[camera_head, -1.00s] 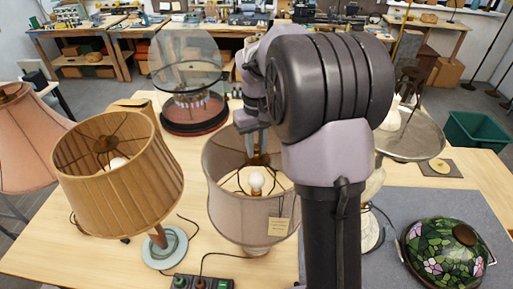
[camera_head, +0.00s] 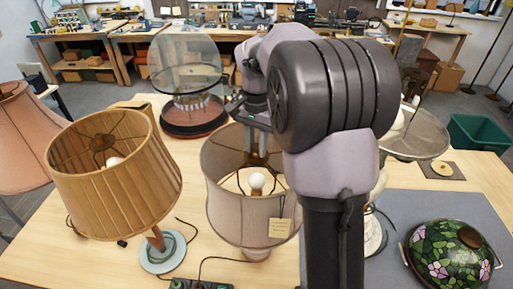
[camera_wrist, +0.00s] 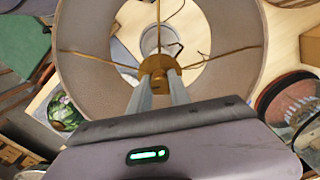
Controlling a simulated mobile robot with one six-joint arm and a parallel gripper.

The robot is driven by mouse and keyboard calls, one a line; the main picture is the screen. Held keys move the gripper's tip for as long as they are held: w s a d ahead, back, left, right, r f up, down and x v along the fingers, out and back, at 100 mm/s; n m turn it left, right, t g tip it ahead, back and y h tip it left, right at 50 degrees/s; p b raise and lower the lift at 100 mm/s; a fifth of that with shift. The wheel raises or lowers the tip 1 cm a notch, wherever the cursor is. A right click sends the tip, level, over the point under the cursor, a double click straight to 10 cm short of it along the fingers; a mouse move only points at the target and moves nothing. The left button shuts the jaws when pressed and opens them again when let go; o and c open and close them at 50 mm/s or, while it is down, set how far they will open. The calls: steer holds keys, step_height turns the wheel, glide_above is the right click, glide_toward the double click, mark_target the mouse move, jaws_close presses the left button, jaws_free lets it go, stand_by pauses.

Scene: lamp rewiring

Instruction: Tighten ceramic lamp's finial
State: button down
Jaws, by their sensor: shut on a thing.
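The lamp with the grey-beige drum shade (camera_head: 232,205) stands upright in the middle of the table, with a paper tag (camera_head: 280,228) on its shade. A white bulb (camera_head: 257,181) shows inside, and a little of the pale base (camera_head: 256,254) shows below. My gripper (camera_wrist: 160,84) points down into the shade's open top. Its two fingers are shut on the brass finial (camera_wrist: 158,66), where the thin shade spokes meet. The fingers cover part of the finial. In the head view my arm hides the shade's right side.
A pleated tan lamp (camera_head: 115,175) stands close on the left, and a glass dome on a round base (camera_head: 195,118) stands behind. A floral stained-glass shade (camera_head: 450,255) lies on the grey mat (camera_head: 440,208) at right. A dark power strip (camera_head: 200,285) lies in front.

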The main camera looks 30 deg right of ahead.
mark_target(257, 145)
steer(key=m+b, duration=0.2)
steer(key=m, duration=0.4)
steer(key=shift+f+m, duration=0.1)
steer(key=shift+m, duration=0.2)
steer(key=m+b, duration=0.2)
steer(key=m, duration=0.4)
steer(key=shift+m, duration=0.4)
steer(key=c, duration=1.2)
jaws_free()
step_height(257, 145, up, 18)
steer(key=p, duration=0.5)
steer(key=shift+f, duration=0.2)
